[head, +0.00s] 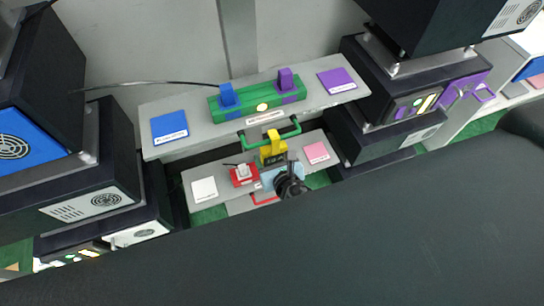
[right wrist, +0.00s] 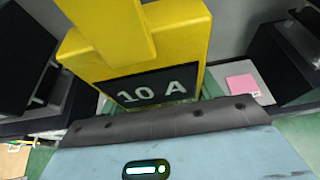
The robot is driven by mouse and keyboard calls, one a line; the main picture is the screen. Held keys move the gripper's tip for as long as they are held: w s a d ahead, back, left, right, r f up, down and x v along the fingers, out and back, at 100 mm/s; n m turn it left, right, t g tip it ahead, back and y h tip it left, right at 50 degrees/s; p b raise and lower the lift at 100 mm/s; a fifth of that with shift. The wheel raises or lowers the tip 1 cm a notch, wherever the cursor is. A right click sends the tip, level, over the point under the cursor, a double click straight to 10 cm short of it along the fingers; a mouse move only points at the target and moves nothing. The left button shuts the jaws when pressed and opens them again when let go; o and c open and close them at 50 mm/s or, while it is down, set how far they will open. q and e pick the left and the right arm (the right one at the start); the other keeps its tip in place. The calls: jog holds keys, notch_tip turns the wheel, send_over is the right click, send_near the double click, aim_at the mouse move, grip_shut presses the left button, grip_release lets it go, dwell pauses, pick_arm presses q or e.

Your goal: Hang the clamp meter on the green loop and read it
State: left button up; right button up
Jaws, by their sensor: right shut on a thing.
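The yellow clamp meter (head: 272,150) is upright in the middle of the head view. In the right wrist view the clamp meter (right wrist: 135,45) fills the upper middle, and its dark display reads "10 A". The green loop (head: 292,129) is a bent bar at the front of the upper shelf. The meter's top overlaps the loop's bar in the head view; I cannot tell whether its jaw is around it. My right gripper (head: 276,168) is shut on the meter's lower part. It also shows in the right wrist view (right wrist: 165,107). My left gripper is not in view.
A green block (head: 262,106) with blue and purple levers sits on the upper shelf (head: 200,140). A red fixture (head: 243,176) stands left of the meter on the lower shelf. Dark cabinets flank both sides. A pink card (head: 316,152) lies right of the meter.

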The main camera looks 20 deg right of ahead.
jog(key=shift+f, duration=0.2)
jog(key=o, duration=1.2)
jog(key=v, duration=0.7)
jog(key=shift+s+p, duration=0.4)
jog(key=shift+p, duration=0.05)
jog(key=shift+r, duration=0.1)
